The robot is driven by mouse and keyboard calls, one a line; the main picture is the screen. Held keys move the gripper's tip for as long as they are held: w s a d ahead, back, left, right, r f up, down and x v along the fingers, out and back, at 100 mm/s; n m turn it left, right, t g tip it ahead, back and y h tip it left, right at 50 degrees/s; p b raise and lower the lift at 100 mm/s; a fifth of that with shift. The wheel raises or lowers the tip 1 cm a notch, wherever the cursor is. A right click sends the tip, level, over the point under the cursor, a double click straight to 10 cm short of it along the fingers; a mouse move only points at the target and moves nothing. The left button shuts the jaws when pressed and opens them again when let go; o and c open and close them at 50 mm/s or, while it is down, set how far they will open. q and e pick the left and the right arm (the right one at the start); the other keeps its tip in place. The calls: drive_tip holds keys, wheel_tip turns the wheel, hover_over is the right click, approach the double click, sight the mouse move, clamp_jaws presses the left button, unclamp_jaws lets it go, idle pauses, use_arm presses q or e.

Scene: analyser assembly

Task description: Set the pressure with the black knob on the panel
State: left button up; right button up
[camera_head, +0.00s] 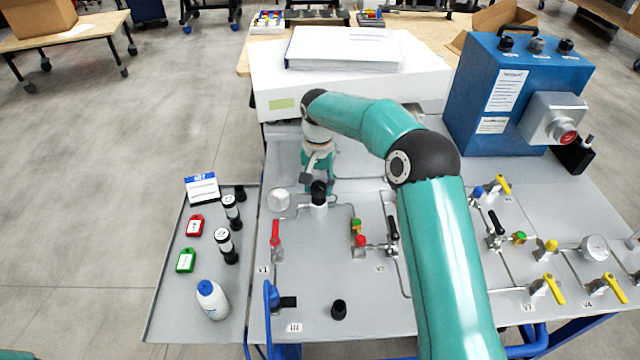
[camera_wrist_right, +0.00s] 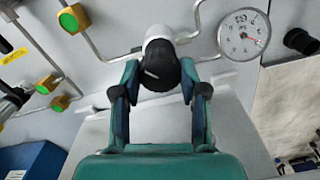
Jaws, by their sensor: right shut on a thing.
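The black knob (camera_head: 319,188) stands on a pale regulator body at the back left of the grey panel (camera_head: 310,255). It also shows in the wrist view (camera_wrist_right: 158,70), top centre, with a white mark on it. My right gripper (camera_head: 316,178) reaches it from behind, with its fingers (camera_wrist_right: 160,84) on either side, shut on the knob. The round pressure gauge (camera_head: 279,200) is just left of the knob; in the wrist view its dial (camera_wrist_right: 243,35) is at the upper right, too small to read surely. My left gripper is not in view.
A red-handled valve (camera_head: 275,234) and a red-and-green fitting (camera_head: 358,234) stand near the knob, joined by thin pipes. A side tray (camera_head: 165,310) holds tags, black cylinders and a white bottle (camera_head: 212,299). A white box (camera_head: 420,80) and blue unit (camera_head: 515,95) stand behind.

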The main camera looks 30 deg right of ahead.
sight(319, 186)
drive_tip(key=o, duration=1.1)
drive_tip(key=shift+s, duration=0.1)
drive_tip(key=shift+o, duration=0.2)
drive_tip(key=shift+r, duration=0.35)
wheel_tip(319, 186, up, 11)
